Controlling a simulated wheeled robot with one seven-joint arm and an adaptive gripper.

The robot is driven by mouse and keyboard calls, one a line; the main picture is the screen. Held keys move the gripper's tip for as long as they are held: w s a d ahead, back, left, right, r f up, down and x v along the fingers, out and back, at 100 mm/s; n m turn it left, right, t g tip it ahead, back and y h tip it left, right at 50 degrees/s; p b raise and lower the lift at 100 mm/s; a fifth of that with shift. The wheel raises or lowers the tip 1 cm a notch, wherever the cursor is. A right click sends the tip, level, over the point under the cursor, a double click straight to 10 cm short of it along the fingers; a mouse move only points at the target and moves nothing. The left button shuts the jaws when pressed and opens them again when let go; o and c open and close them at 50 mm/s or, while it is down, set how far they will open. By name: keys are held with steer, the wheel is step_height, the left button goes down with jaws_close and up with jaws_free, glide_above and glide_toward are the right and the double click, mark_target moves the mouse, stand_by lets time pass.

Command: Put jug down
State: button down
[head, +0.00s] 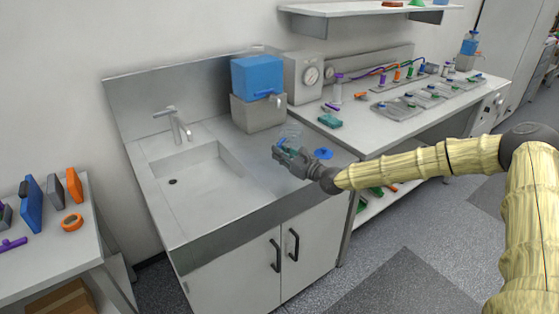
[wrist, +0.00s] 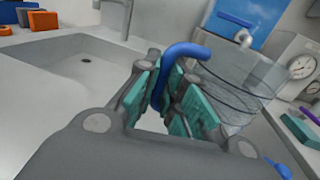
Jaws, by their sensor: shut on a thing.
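The jug (wrist: 232,88) is clear, with a blue handle (wrist: 186,52). In the wrist view my gripper (wrist: 170,98) has its teal-padded fingers closed around the handle, and the jug body is on the far right side of the fingers. In the head view the jug (head: 291,133) is faint, over the steel counter right of the sink, partly behind my gripper (head: 285,150). I cannot tell whether its base touches the counter. A blue round lid-like piece (head: 323,153) lies on the counter right of my gripper.
The sink basin (head: 195,175) is to the left, with a tap (head: 178,125). A blue-topped container (head: 257,78) stands behind the jug. A bench (head: 350,135) with a gauge box (head: 304,76) and trays adjoins at right. The counter's front strip (head: 235,220) is clear.

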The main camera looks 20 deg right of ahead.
steer(key=shift+w+a+f+p, duration=0.15)
steer(key=shift+f+p, duration=0.4)
steer(key=shift+f, duration=1.2)
steer(key=shift+f, duration=0.15)
steer(key=c, duration=1.5)
jaws_free()
steer(key=shift+c, duration=0.2)
steer(key=b+v, duration=0.2)
steer(key=v, duration=1)
